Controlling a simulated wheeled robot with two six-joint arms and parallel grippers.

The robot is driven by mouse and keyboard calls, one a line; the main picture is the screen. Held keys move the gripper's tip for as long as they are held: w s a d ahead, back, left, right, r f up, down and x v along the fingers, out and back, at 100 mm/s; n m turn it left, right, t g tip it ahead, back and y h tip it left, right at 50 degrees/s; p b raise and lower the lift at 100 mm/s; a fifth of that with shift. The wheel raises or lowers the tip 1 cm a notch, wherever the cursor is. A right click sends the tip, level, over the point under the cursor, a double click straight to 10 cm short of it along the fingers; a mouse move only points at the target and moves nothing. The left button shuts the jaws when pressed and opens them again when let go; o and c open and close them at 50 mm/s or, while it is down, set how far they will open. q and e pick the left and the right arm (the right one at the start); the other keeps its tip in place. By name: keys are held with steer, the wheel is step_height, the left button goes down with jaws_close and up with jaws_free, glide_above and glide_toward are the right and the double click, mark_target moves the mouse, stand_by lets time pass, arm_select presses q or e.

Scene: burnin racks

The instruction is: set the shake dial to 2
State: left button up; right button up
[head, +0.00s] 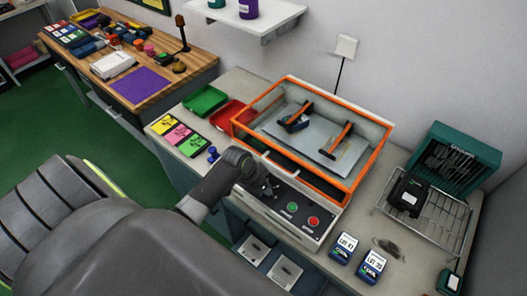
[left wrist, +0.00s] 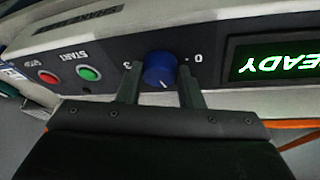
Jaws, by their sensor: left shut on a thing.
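The left wrist view shows the panel upside down. My left gripper (left wrist: 158,73) is shut on the dial, one finger on each side. A white pointer mark shows on the dial's lower part in that view. A "3" is readable left of the dial and a "0" right of it; other numbers are hidden or unreadable. In the head view my left gripper (head: 268,188) covers the dial. My right gripper is out of view.
A green START button (left wrist: 88,73) and a red button (left wrist: 48,76) sit beside the dial. A green-lit display (left wrist: 272,60) shows part of "READY". Red (head: 226,116) and green (head: 205,101) trays stand left of the machine; a wire rack (head: 448,222) stands right.

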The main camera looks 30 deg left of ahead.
arm_select(q)
steer(key=shift+a+m+g+h, duration=0.1)
steer(key=shift+m+g+h, duration=0.4)
steer(key=shift+m, duration=1.4)
steer(key=o, duration=1)
steer(key=shift+c, duration=0.2)
steer(key=shift+w, duration=0.1)
steer(key=shift+r, duration=0.1)
steer(key=b+v, duration=0.3)
steer(key=v, duration=1.4)
steer(key=shift+a, duration=0.1)
